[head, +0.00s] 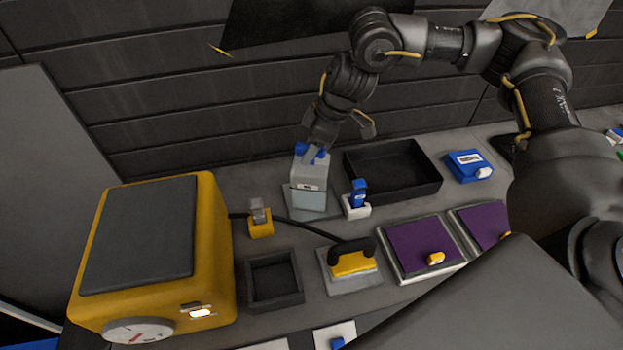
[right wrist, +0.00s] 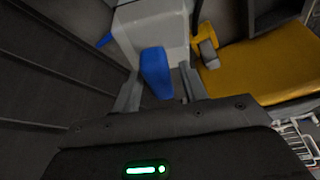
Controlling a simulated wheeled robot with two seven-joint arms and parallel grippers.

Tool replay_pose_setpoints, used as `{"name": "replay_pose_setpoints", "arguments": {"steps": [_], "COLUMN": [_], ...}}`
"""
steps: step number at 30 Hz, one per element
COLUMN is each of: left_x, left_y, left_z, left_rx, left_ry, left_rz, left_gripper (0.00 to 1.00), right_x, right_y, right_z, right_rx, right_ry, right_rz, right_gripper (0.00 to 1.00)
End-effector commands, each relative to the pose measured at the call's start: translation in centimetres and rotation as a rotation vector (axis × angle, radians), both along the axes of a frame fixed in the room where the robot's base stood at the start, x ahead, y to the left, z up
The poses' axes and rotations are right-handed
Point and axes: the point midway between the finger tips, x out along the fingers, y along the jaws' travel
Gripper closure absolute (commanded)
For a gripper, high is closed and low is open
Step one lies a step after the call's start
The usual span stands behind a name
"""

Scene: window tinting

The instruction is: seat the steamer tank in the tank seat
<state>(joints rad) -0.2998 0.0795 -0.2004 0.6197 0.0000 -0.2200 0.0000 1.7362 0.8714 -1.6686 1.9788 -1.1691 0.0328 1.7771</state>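A grey-white container with a blue top (head: 309,173), which I take for the steamer tank, stands upright at the back of the bench. It also shows in the right wrist view (right wrist: 150,22). A pale plate or base shows at its foot; I cannot tell whether this is the tank seat. My right gripper (head: 317,143) is above it. In the right wrist view its fingers (right wrist: 160,88) stand apart on both sides of the blue grip (right wrist: 156,72), with slim gaps visible. My left gripper is not in view.
A large yellow machine (head: 215,240) stands at left, with a black hose to a yellow-handled plate (head: 352,264). A small yellow holder (head: 260,228), a blue tool in a white holder (head: 357,198), an empty black tray (head: 405,185) and a small black bin (head: 274,280) surround the container.

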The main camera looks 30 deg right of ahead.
Motion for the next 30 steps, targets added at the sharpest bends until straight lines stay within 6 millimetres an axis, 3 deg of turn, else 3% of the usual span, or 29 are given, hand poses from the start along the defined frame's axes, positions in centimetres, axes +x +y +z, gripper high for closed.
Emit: {"name": "replay_pose_setpoints", "arguments": {"steps": [1,9,30], "left_x": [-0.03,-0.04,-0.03], "left_y": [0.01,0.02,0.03], "left_z": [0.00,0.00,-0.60], "left_rx": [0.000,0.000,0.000], "left_ry": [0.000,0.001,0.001], "left_rz": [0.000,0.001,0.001], "left_gripper": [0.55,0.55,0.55], "right_x": [0.00,0.00,0.08], "right_y": [0.00,0.01,0.04], "right_z": [0.01,0.04,0.76], "right_rx": [0.000,0.000,0.002], "right_ry": [0.000,0.000,-0.003], "right_rz": [0.000,0.000,0.001], "right_gripper": [0.64,0.99,1.00]}}
